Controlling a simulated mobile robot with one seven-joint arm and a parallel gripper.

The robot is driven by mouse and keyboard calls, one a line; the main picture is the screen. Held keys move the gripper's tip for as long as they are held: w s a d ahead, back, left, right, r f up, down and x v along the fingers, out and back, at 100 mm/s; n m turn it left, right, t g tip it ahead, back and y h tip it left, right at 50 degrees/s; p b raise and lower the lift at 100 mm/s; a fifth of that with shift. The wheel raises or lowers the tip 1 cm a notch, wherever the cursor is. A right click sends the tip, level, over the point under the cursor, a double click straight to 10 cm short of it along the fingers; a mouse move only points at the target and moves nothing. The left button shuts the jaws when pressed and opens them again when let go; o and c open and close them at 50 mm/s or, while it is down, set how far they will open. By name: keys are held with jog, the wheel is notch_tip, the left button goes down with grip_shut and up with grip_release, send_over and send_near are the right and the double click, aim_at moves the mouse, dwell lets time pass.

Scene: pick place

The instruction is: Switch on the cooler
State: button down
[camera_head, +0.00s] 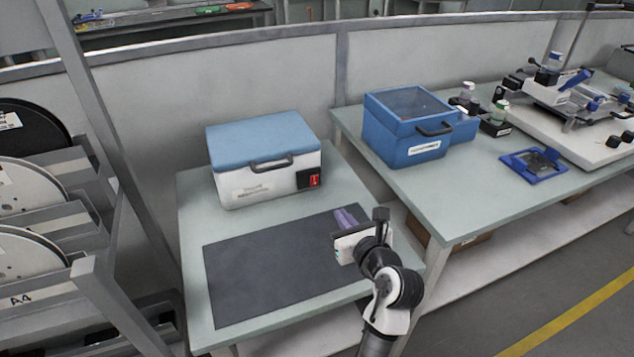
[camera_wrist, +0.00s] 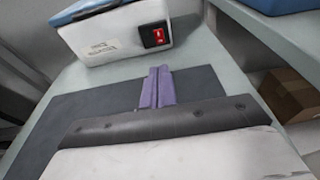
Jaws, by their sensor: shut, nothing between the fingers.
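The cooler (camera_head: 255,183) is a white box with a blue lid and a black handle. It stands shut on the table's back part. Its red switch (camera_head: 314,180) sits in a black panel at the right of the front face. My gripper (camera_head: 346,218) has purple fingers and is shut and empty. It is above the right part of the dark mat, in front of the cooler and apart from it. The fingers also show in the wrist view (camera_wrist: 157,88), pointing towards the cooler.
A dark mat (camera_head: 260,270) covers the front of the table (camera_head: 196,240). A blue box (camera_head: 395,140) with a clear lid stands on the right-hand table. A blue tray (camera_head: 533,165) and bottles lie further right. A shelf rack with reels stands at the left. A grey partition rises behind.

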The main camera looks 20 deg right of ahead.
aim_at(314, 178)
jog(key=w+p, duration=0.1)
jog(key=w, duration=0.3)
jog(key=w+f+p, duration=0.1)
jog(key=w, duration=0.4)
jog(key=w+p, duration=0.1)
jog(key=w, duration=0.4)
jog(key=shift+a+f, duration=0.2)
jog(key=shift+a, duration=0.1)
